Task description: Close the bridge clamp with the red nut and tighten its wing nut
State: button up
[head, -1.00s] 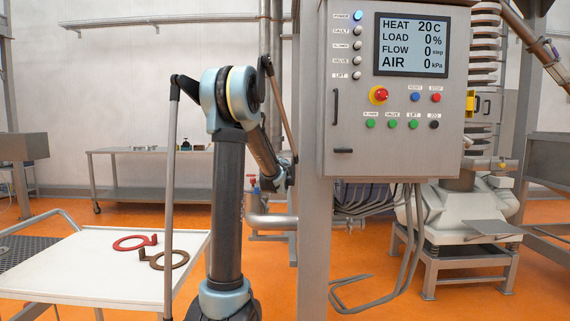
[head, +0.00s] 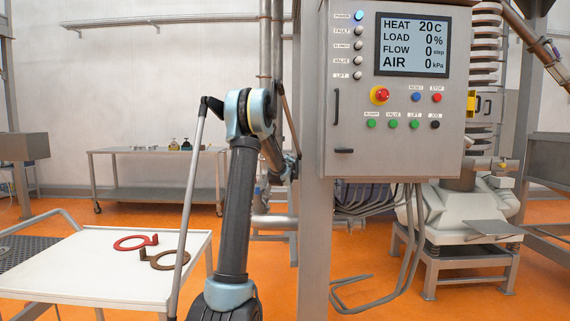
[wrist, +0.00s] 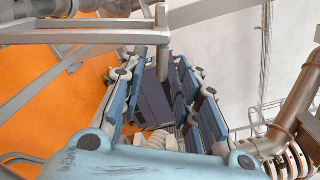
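In the wrist view my gripper (wrist: 160,68) has its two blue-grey fingers spread apart, with no part held between them. A dark panel-like shape (wrist: 152,104) shows in the gap, seemingly beyond the fingers. A grey metal bar (wrist: 160,18) and a short post cross near the fingertips. I cannot make out the bridge clamp, its red nut or its wing nut in either view now.
A white cart (head: 75,265) at left holds a red ring-shaped tool (head: 135,242) and a brown one (head: 165,260). The control cabinet (head: 395,90) and its post stand close right of my arm. In the wrist view a brown pipe (wrist: 292,125) runs along the right.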

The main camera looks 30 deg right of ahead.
jog(key=shift+x, duration=2.85)
jog(key=shift+c, duration=0.6)
jog(key=shift+d, duration=0.1)
grip_shut()
